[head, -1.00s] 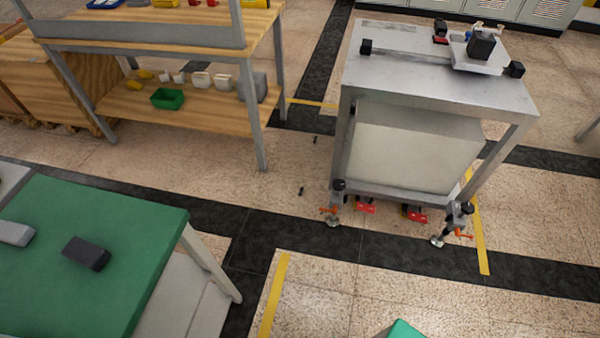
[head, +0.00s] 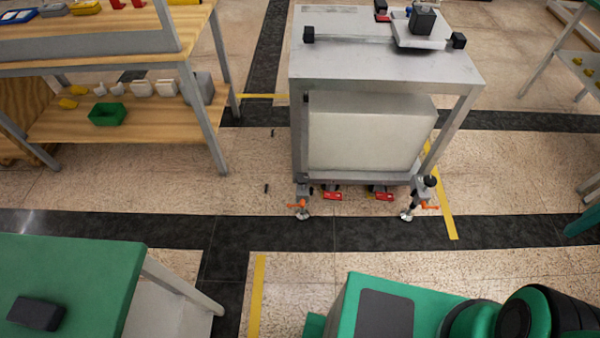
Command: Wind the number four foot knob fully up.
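A grey metal frame stand (head: 385,72) stands on the floor, centre right, with a large pale block inside it. Its two near corners have levelling feet. The near left foot (head: 302,212) has a dark knob and an orange handle (head: 296,205). The near right foot (head: 406,216) has a black knob (head: 430,181) on top and an orange handle (head: 430,206). Both foot pads appear to be at the floor. No number can be read, so I cannot tell which knob is number four. The far feet are hidden. My gripper is not in view.
Red-pedalled casters (head: 332,195) sit under the stand. A wooden workbench (head: 140,130) is at left, a green-topped table (head: 85,275) at lower left. Open floor with black lanes and yellow tape (head: 257,295) lies before the stand. My green and black body parts fill the lower right.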

